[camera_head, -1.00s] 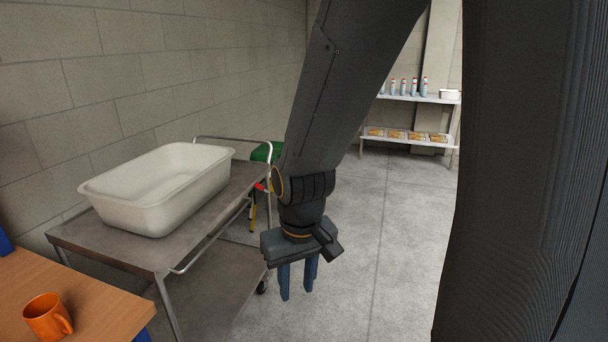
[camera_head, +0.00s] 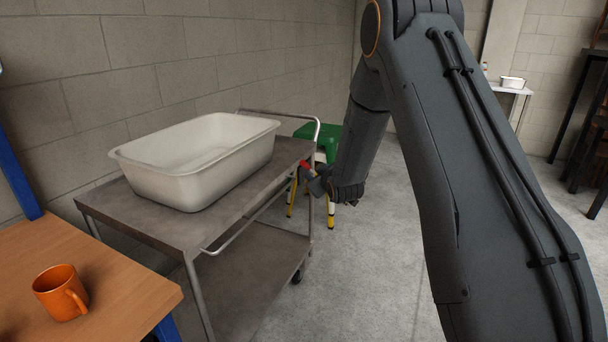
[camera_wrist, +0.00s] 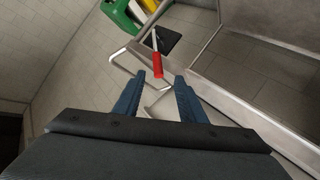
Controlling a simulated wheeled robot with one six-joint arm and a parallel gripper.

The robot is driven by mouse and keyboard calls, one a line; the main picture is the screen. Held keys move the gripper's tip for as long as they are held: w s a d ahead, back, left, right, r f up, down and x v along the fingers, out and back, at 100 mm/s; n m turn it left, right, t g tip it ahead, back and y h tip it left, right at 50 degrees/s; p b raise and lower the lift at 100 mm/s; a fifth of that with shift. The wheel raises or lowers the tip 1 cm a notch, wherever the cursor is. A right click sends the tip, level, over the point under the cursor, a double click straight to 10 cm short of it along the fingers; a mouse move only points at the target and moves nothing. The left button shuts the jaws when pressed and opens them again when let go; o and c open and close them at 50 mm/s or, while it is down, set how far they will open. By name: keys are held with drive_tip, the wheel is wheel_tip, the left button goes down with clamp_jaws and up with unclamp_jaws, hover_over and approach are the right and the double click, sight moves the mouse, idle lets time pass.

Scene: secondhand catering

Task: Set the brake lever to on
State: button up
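The brake lever has a red grip (camera_wrist: 157,64) on a thin metal rod, beside the frame of the steel trolley (camera_head: 237,199). In the head view its red end (camera_head: 306,166) shows at the trolley's right end. My gripper (camera_wrist: 160,77) is open, with two blue fingers pointing towards the red grip. In the wrist view the grip appears just beyond the fingertips, between their lines; I see no contact. In the head view my gripper (camera_head: 318,183) is small and partly hidden by my wrist. I cannot tell which position the lever is set to.
A white tub (camera_head: 195,165) sits on the trolley's top. A green stool (camera_head: 318,132) with yellow legs stands behind the lever. The trolley's push handle (camera_head: 280,114) rises nearby. An orange mug (camera_head: 60,292) is on the wooden table (camera_head: 125,300).

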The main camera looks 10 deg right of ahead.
sight(306, 166)
drive_tip(key=w+f+t, duration=0.1)
drive_tip(key=w, duration=0.1)
drive_tip(key=w+f+n+t+y+b, duration=0.1)
drive_tip(key=w, duration=0.1)
drive_tip(key=w+f+n+t+b, duration=0.1)
drive_tip(key=w, duration=0.1)
drive_tip(key=shift+w+a+f+t+y, duration=0.15)
drive_tip(key=shift+a+t+y, duration=0.1)
drive_tip(key=shift+t+y, duration=0.05)
drive_tip(key=shift+w+a, duration=0.15)
drive_tip(key=shift+w, duration=1.1)
drive_tip(key=shift+w+a, duration=0.2)
drive_tip(key=shift+w, duration=1)
drive_tip(key=shift+w+a, duration=0.15)
drive_tip(key=shift+w, duration=1.1)
clamp_jaws()
